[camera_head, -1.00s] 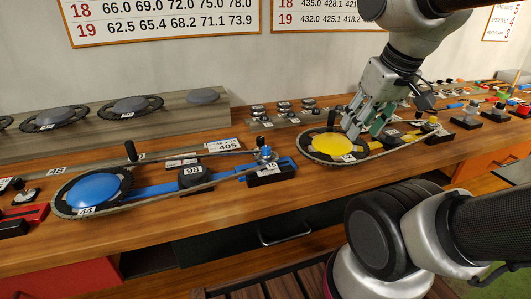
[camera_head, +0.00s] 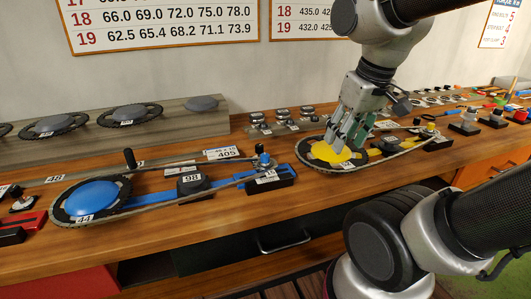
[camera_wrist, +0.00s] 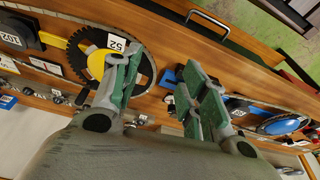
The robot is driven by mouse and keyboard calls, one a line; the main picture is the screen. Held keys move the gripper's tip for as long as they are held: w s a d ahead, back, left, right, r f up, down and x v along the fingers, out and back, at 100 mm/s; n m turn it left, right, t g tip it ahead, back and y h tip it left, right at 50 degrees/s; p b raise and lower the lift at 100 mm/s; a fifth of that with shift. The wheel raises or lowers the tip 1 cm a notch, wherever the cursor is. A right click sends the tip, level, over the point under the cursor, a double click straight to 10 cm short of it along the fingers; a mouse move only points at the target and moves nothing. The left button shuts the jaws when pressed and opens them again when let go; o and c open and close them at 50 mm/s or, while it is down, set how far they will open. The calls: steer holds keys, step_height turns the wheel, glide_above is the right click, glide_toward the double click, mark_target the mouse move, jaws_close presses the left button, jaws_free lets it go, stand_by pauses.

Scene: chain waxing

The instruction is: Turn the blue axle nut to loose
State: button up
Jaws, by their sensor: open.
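The blue axle nut (camera_head: 262,157) is a small blue knob standing at the right end of the blue chain stand (camera_head: 155,199). A chain loops from there around the large chainring with the blue disc (camera_head: 92,197). My gripper (camera_head: 348,146) is open and empty, to the right of the blue nut and over the yellow disc (camera_head: 331,152) of the neighbouring stand. In the wrist view my open fingers (camera_wrist: 165,80) spread across the middle. The yellow disc shows behind the left finger, and the blue disc (camera_wrist: 283,124) at right. I cannot make out the blue nut clearly there.
A black upright handle (camera_head: 130,159) and a black block marked 98 (camera_head: 194,184) stand by the blue chain. A grey shelf with chainrings (camera_head: 190,123) runs along the wall. Small parts fill the bench (camera_head: 150,245) at right. Its front strip is clear.

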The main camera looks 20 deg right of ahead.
steer(key=w+a+f+g, duration=0.3)
steer(key=w+a, duration=0.7)
steer(key=w, duration=0.1)
steer(key=m, duration=0.4)
glide_above(265, 154)
steer(key=shift+r, duration=0.45)
steer(key=shift+s+m, duration=0.1)
steer(key=shift+m, duration=0.4)
steer(key=shift+f, duration=0.15)
step_height(265, 154, down, 8)
steer(key=shift+r, duration=0.25)
jaws_close()
